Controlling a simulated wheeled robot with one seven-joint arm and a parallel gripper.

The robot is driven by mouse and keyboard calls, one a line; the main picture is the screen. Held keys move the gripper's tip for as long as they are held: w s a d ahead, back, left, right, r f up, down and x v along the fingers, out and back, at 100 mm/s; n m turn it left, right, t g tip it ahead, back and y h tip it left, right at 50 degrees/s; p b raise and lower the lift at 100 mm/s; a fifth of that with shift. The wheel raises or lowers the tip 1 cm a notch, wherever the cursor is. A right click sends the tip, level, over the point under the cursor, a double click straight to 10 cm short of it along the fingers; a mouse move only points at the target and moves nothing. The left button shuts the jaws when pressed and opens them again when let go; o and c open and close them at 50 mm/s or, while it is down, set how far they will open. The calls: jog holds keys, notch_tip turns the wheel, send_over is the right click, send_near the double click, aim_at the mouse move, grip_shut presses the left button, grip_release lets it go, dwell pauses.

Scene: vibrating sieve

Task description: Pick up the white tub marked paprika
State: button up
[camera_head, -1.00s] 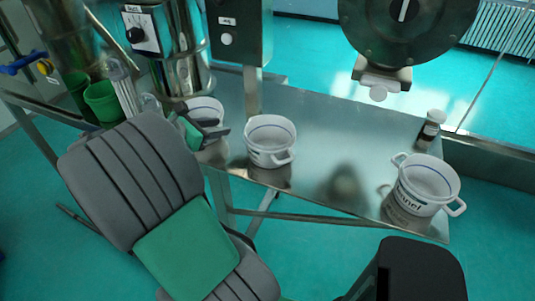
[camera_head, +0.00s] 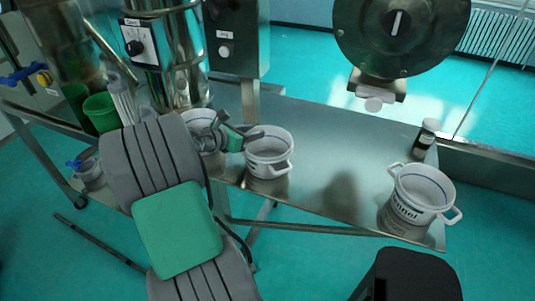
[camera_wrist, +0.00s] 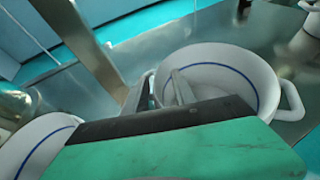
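Three white tubs with a blue line inside the rim stand on the steel bench. The middle tub (camera_head: 268,160) is at my gripper (camera_head: 254,136); its label cannot be read. In the wrist view this tub (camera_wrist: 240,68) fills the upper right, with handles at its sides. My gripper (camera_wrist: 158,90) is open there: one finger shows outside the rim by the near handle, the other over the tub's inside. Whether they touch it is unclear. The left tub (camera_head: 198,117) is partly hidden by my arm. The right tub (camera_head: 419,192) has partly readable lettering ending in "nnel". No paprika label is readable.
A dark bottle with a white cap (camera_head: 426,138) stands at the bench's right end. Green cups (camera_head: 102,112) stand at the left beside the steel sieve machine (camera_head: 178,60). A steel post (camera_head: 250,100) rises behind the middle tub. Bare bench (camera_head: 325,150) lies between the middle and right tubs.

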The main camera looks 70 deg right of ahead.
jog(key=shift+c, duration=0.2)
grip_shut()
jog(key=shift+f, duration=0.1)
dwell(1.0)
